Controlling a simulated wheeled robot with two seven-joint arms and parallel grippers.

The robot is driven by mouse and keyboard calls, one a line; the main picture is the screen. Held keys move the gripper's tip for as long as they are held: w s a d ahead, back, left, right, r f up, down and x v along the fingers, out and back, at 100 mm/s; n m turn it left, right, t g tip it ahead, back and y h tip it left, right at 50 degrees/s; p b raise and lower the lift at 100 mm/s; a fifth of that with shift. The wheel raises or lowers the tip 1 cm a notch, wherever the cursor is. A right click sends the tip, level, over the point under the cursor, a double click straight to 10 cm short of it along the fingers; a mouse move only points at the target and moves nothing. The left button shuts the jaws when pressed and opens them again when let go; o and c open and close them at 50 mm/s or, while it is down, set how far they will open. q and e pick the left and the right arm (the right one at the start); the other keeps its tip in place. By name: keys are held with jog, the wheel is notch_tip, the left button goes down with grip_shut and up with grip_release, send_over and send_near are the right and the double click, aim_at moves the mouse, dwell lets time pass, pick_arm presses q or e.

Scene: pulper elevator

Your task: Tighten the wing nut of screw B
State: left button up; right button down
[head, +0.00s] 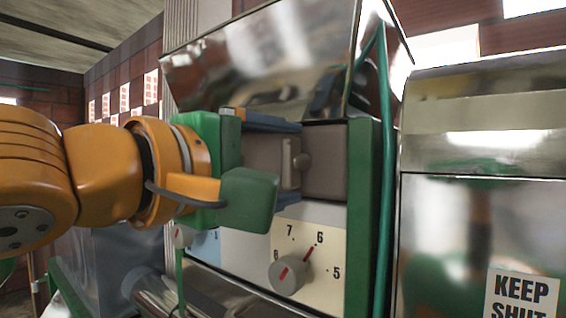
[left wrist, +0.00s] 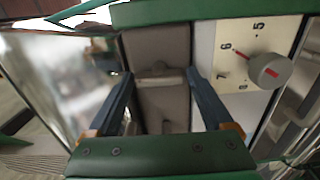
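A grey-brown wing nut (head: 302,161) with an upright wing and a round knob end sits on a dark brown block (head: 325,150) on the machine front. In the left wrist view the wing nut (left wrist: 158,73) lies crosswise, between and just ahead of the fingertips. No letter B is visible on it. My left gripper (head: 288,158) is in front of the block with blue-grey fingers apart. In the left wrist view both fingers of the left gripper (left wrist: 160,78) are spread, one on each side of the nut. My right gripper is out of view.
A dial plate (head: 329,256) with a grey knob (head: 287,275) is just below the left gripper. A second knob (head: 182,236) is further left. A green hose (head: 387,140) runs down the right edge. A metal cabinet (head: 450,225) with a "KEEP SHUT" sign (head: 522,292) stands at right.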

pick_arm(q)
jog(key=shift+o, duration=0.5)
jog(key=b+v, duration=0.3)
jog(key=v, duration=0.4)
